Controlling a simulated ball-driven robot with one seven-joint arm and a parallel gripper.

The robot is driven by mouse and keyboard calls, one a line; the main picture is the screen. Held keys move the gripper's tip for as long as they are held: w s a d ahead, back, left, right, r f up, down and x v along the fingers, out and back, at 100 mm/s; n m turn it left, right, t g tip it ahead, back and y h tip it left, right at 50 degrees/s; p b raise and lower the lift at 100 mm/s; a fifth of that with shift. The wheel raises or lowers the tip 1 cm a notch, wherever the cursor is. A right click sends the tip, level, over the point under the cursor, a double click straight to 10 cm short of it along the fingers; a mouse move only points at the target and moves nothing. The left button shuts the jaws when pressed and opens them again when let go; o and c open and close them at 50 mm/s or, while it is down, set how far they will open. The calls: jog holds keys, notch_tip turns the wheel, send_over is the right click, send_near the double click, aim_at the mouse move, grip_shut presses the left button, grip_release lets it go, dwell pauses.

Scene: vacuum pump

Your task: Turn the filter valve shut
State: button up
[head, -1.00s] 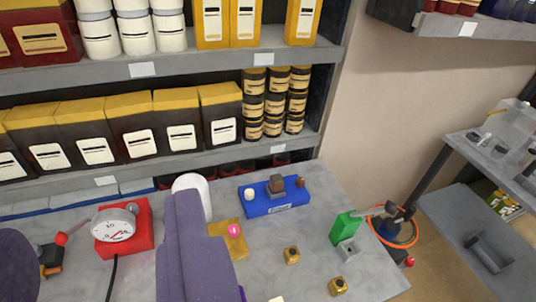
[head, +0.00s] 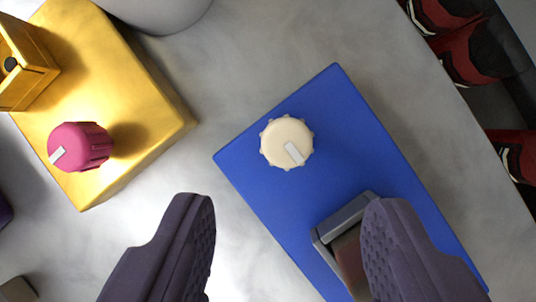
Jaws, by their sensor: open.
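A cream knob (head: 284,141) with a white pointer mark sits on a blue block (head: 345,110). Its mark points to the lower right. A magenta knob (head: 82,147) with a white mark sits on a yellow block (head: 150,125) at left. Its mark points to the lower left. No label shows which knob is the filter valve. My gripper (head: 288,210) is open and empty. Its fingertips are below the cream knob in the picture, spread wider than the knob. The right finger hides part of a grey fitting (head: 345,215) on the blue block.
A yellow upright part (head: 20,65) stands on the yellow block at the left edge. A pale rounded object (head: 160,10) is at the top. Red and black items (head: 470,50) line a shelf at the right. The grey tabletop between the two blocks is clear.

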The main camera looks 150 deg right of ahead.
aim_at(285, 143)
jog(key=b+x, duration=0.2)
jog(key=x, duration=0.5)
jog(key=shift+w+f+b, duration=0.1)
jog(key=shift+f+b, duration=0.1)
jog(key=shift+b, duration=0.15)
grip_shut()
jog(key=shift+a+m, duration=0.1)
jog(key=shift+m, duration=0.3)
jog(key=m+t+h+p, duration=0.1)
jog(key=m, duration=0.2)
jog(key=shift+a+r+m, duration=0.1)
jog(key=shift+r+m, duration=0.05)
jog(key=shift+m, duration=0.15)
jog(key=m+h+p, duration=0.1)
jog(key=m, duration=0.1)
jog(key=m+h+p, duration=0.1)
jog(key=m, duration=0.1)
jog(key=shift+a+t, duration=0.1)
jog(key=shift+t, duration=0.2)
jog(key=m+h+p, duration=0.1)
jog(key=m, duration=0.1)
jog(key=m+p, duration=0.2)
jog(key=m, duration=0.1)
jog(key=shift+a+r+h, duration=0.1)
jog(key=shift+h, duration=0.3)
jog(key=shift+m+g+h+p, duration=0.4)
jog(key=shift+m+h+p, duration=0.4)
jog(key=shift+m+p, duration=1.2)
jog(key=shift+f+m, duration=0.2)
jog(key=shift+m, duration=0.2)
